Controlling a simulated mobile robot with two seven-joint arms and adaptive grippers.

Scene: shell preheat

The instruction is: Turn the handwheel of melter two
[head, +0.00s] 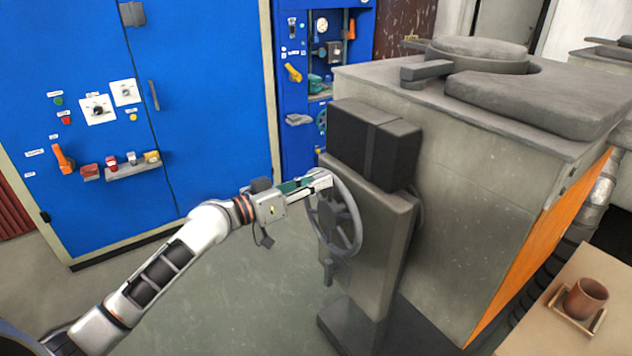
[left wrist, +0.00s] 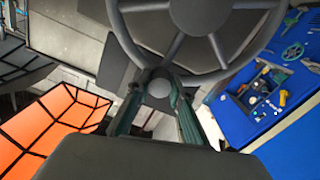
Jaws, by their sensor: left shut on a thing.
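The grey spoked handwheel (head: 338,215) is on the side of the grey melter's gearbox post (head: 375,235), facing left in the head view. My left gripper (head: 318,182) reaches its upper rim from the left and is shut on it. In the left wrist view the handwheel (left wrist: 198,75) fills the upper middle. The fingers and the gripper body hide part of the rim there. My right gripper is in neither view.
The melter body (head: 480,170) with a round lid (head: 478,52) stands behind the wheel. A blue cabinet (head: 210,60) with switches is at the left. A brown cup (head: 586,297) stands on a table at lower right. The floor (head: 240,305) left of the post is clear.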

